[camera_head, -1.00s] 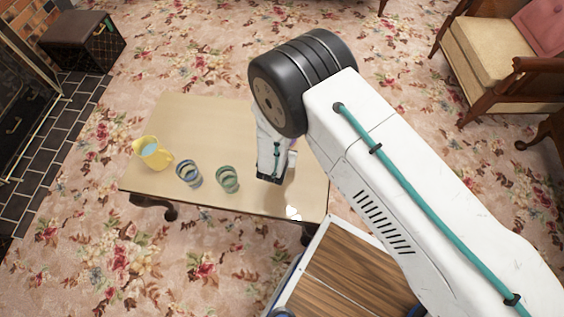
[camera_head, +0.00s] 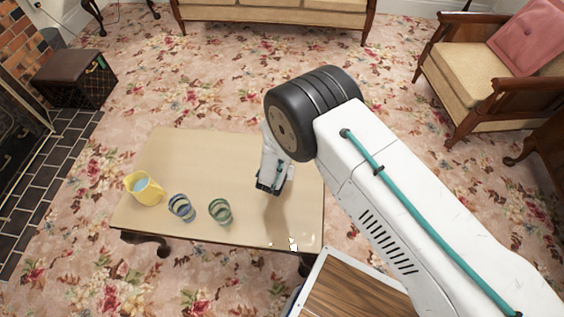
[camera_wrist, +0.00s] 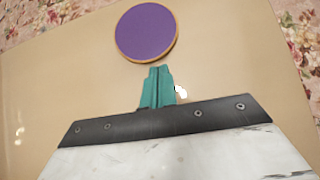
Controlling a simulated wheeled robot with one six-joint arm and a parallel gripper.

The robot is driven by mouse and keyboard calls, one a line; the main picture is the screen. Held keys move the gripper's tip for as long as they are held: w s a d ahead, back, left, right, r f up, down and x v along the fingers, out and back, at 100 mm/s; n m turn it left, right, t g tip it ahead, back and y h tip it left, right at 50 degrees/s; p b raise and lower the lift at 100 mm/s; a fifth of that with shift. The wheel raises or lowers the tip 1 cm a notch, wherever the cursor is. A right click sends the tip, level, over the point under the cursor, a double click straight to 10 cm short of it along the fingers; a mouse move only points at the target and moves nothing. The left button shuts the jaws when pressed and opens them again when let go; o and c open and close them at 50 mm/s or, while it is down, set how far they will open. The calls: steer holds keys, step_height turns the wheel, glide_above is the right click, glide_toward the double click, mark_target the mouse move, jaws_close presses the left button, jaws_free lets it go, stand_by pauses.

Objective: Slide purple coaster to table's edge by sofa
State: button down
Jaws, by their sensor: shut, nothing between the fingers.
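The purple coaster (camera_wrist: 147,32), round with a tan rim, lies flat on the table in the wrist view. It is just beyond the fingertips, with a small gap that looks like bare tabletop. In the head view my arm hides the coaster. My gripper (camera_wrist: 157,72) has teal fingers, closed together and empty, pointing at the coaster's near rim. The table (camera_head: 185,155) is a tan rectangle, and my wrist hangs over its right part. The sofa (camera_head: 275,12) stands at the top of the head view, beyond the table's far edge, with carpet between.
A yellow pitcher (camera_head: 143,189), a blue striped cup (camera_head: 181,208) and a green striped cup (camera_head: 220,212) stand on the table's left half. An armchair (camera_head: 480,70) is at right.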

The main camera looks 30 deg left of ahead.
steer(key=s+r, duration=0.1)
steer(key=s, duration=0.1)
steer(key=s+r, duration=0.2)
steer(key=s, duration=0.1)
steer(key=shift+s+d, duration=0.3)
steer(key=shift+s, duration=0.05)
steer(key=v, duration=0.2)
steer(key=d+v, duration=0.1)
steer(key=v, duration=0.1)
steer(key=shift+w+r, duration=0.15)
steer(key=shift+s+d+r, duration=0.15)
steer(key=shift+s+r, duration=0.35)
